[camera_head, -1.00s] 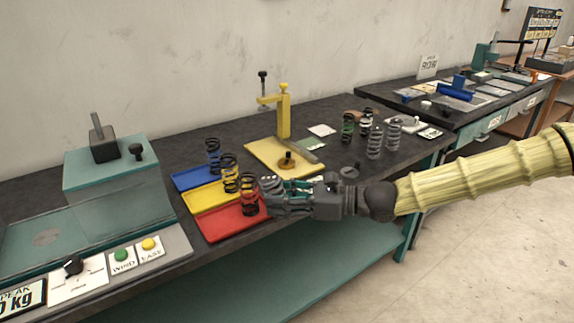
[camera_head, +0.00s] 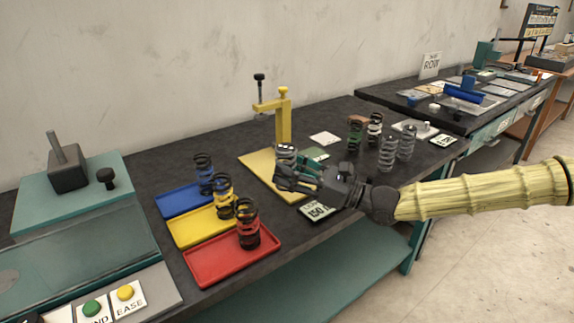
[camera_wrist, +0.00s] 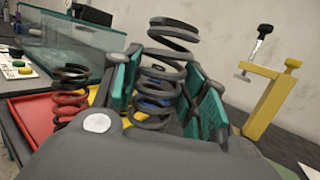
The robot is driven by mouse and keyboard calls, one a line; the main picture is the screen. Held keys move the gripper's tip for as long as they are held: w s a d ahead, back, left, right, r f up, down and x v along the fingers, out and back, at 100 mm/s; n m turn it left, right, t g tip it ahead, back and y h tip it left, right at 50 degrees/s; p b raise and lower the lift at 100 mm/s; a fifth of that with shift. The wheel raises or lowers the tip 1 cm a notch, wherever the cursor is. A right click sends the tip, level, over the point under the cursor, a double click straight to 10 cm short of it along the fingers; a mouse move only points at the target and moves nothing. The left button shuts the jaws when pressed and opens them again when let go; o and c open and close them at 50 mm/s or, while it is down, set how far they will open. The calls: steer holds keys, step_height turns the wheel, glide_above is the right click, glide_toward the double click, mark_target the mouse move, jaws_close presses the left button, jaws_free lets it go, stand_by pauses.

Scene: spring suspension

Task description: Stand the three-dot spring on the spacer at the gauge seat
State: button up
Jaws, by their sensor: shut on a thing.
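My gripper (camera_head: 288,176) is shut on a grey coil spring (camera_head: 286,152), held roughly upright over the yellow gauge plate (camera_head: 256,169). The spring also stands between the teal finger pads in the wrist view (camera_wrist: 170,38). I cannot make out dots on it. The gauge's yellow post and clamp (camera_head: 284,120) rise just behind the spring. The gauge seat and spacer are hidden by my gripper and the spring, so I cannot tell whether the spring's foot touches them.
Blue (camera_head: 180,202), yellow (camera_head: 190,229) and red (camera_head: 215,268) trays hold springs to the left. Several springs, including a grey one (camera_head: 388,156), stand to the right. A readout (camera_head: 317,212) lies just in front of the gripper. A teal press (camera_head: 75,195) stands far left.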

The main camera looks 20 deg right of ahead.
steer(key=w+d+f, duration=0.1)
steer(key=w, duration=0.3)
steer(key=w+d+f, duration=0.2)
steer(key=w, duration=0.3)
steer(key=w+d+f+p, duration=0.1)
steer(key=w+d, duration=0.1)
steer(key=w, duration=0.3)
steer(key=shift+f, duration=0.4)
steer(key=shift+s, duration=0.1)
steer(key=shift+f+b, duration=0.35)
steer(key=shift+f, duration=0.25)
steer(key=o, duration=1.3)
